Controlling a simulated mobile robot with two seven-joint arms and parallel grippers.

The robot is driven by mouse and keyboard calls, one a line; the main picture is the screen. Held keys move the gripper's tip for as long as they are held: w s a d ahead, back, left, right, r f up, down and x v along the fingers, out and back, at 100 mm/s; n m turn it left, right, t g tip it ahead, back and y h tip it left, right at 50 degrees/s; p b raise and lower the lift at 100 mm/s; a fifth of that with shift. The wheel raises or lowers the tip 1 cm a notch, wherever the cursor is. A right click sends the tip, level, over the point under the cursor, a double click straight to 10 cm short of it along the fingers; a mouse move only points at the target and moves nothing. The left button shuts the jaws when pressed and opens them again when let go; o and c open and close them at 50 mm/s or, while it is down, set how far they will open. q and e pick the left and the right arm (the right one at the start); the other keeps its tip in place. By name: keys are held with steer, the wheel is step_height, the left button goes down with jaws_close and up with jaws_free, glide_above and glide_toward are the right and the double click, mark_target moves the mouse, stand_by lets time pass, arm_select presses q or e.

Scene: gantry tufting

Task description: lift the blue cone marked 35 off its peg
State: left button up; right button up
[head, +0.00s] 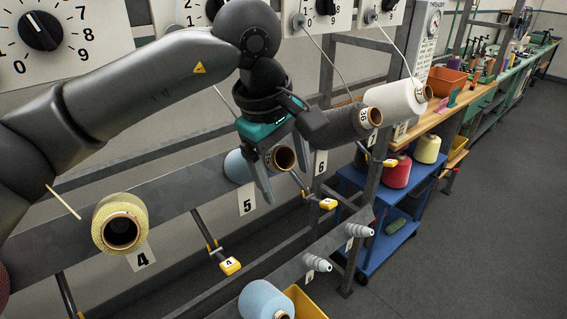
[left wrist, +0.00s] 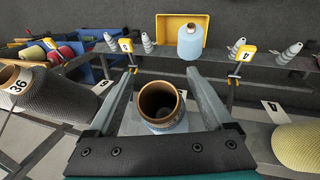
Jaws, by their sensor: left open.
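The light blue cone (head: 237,167) sits on the rail by the number 5 plate, its brown tube end facing out. My left gripper (head: 287,190) is open, with its fingers reaching down on either side of the cone's tube end. In the left wrist view the cone (left wrist: 166,126) stands between the two spread fingers (left wrist: 161,72), with a gap visible on both sides. Its number is partly covered and hard to read. The peg is hidden inside the cone. My right gripper is in neither view.
A dark grey cone marked 36 (head: 335,128) and a white cone (head: 393,101) are to the right. A yellow cone (head: 112,208) is at number 4. Below are another blue cone (head: 262,299), a yellow bin (head: 306,304) and yellow-tipped levers (head: 229,266).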

arm_select(q)
steer(key=shift+c, duration=0.4)
jaws_close()
steer(key=c, duration=0.6)
jaws_free()
jaws_close()
steer(key=shift+s+r, duration=0.1)
steer(key=shift+r, duration=0.1)
steer(key=shift+s+d+r, duration=0.25)
steer(key=shift+r, duration=0.1)
